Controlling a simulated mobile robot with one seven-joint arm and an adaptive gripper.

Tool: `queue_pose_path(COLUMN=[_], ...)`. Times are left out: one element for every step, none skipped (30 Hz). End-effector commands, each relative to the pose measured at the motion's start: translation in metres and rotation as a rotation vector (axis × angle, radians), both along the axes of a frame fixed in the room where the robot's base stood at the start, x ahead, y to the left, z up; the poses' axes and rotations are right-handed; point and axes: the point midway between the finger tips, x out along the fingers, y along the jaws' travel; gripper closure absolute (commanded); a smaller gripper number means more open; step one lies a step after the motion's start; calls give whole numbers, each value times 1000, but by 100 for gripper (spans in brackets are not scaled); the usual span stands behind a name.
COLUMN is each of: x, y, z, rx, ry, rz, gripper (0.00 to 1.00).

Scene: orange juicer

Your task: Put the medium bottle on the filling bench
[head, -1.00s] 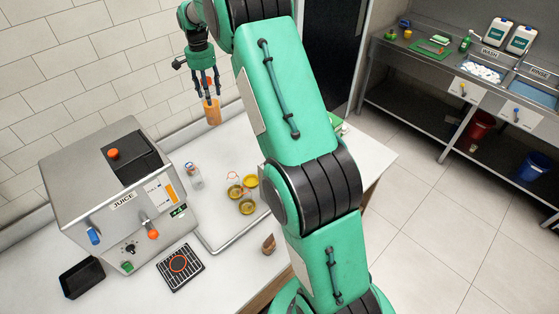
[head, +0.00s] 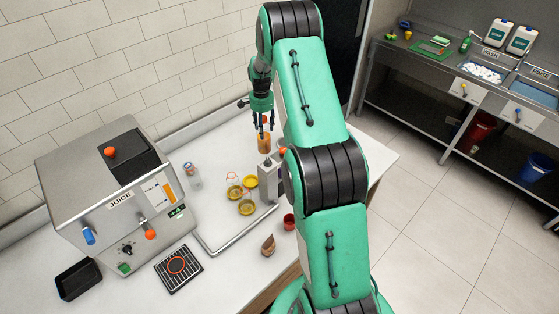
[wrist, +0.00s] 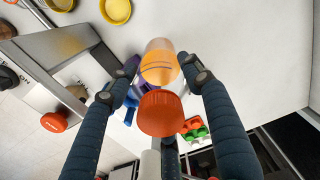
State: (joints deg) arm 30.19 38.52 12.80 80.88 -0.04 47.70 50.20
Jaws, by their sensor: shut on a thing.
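My gripper (head: 262,124) points down and is shut on a bottle of orange juice (head: 264,143). In the wrist view, the bottle (wrist: 160,66) has a clear body with orange contents and an orange-red cap (wrist: 160,113) facing the camera, between the two fingers. The bottle hangs upright over the back right part of the white bench (head: 220,275). It looks above the surface; the exact gap is hard to tell. A smaller clear bottle (head: 193,175) stands beside the juicer (head: 105,195).
A grey metal stand (head: 268,183) is just below and in front of the held bottle. A sink bench (head: 420,75) stands apart at right.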

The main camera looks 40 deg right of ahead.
Motion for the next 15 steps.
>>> queue_pose_path(x=[0, -1, -1, -1, -1, -1, -1, -1, -1, -1, -1, -1, -1, -1, -1], y=[-1, -2, -2, -2, -2, -2, -2, -1, -1, -1, -1, -1, -1, -1, -1], z=[0, -1, -1, -1, -1, -1, -1, -1, -1, -1, -1, -2, -3, -5, -8], rx=[-1, -1, -1, -1, -1, -1, -1, -1, -1, -1, -1, 0, 0, 0, 0], ry=[-1, -1, -1, -1, -1, -1, -1, -1, -1, -1, -1, 0, 0, 0, 0], rz=[-2, -3, -3, -3, -3, -3, -3, -3, -2, -2, -2, -2, -2, -2, -2], gripper=[100, 100, 100, 100, 100, 100, 100, 100, 100, 100, 100, 100, 100, 100, 100])
